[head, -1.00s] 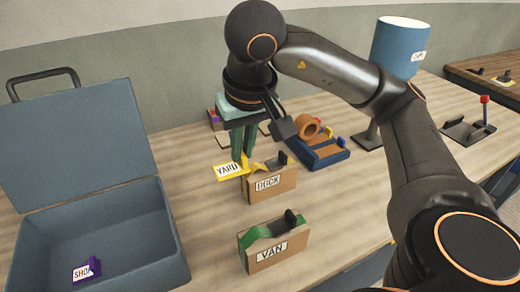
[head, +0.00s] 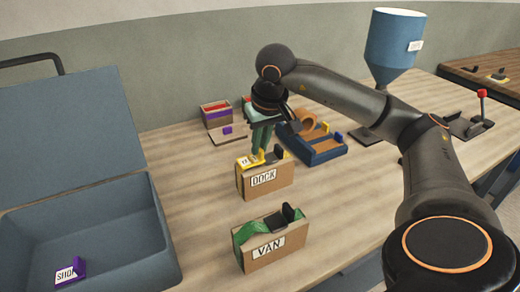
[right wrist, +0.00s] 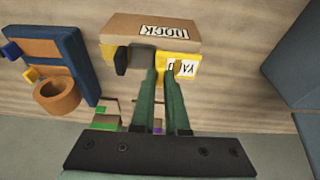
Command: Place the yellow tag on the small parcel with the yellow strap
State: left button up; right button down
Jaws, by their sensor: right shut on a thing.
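The yellow tag (head: 244,162), with YARD lettering partly visible in the right wrist view (right wrist: 186,68), is between the green fingers of my right gripper (head: 261,150). The gripper is shut on it, and its fingertips show in the right wrist view (right wrist: 166,72). The tag is at the top left of the small cardboard parcel marked DOCK (head: 280,188), which also shows in the right wrist view (right wrist: 140,24). Yellow shows on this parcel's top beside a black block. The fingers hide part of it, and I cannot tell whether the tag touches the parcel. My left gripper is out of view.
A parcel marked VAN (head: 290,246) with a green strap stands in front. An open blue case (head: 150,255) at left holds a purple SHOP tag (head: 72,273). A blue tray (head: 322,152), another parcel (head: 222,134) and a hopper (head: 392,45) stand behind.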

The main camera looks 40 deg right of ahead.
jog(key=shift+f, duration=0.6)
jog(key=shift+f, duration=0.1)
jog(key=shift+f, duration=0.2)
jog(key=c, duration=0.9)
grip_release()
jog(key=shift+r, duration=0.1)
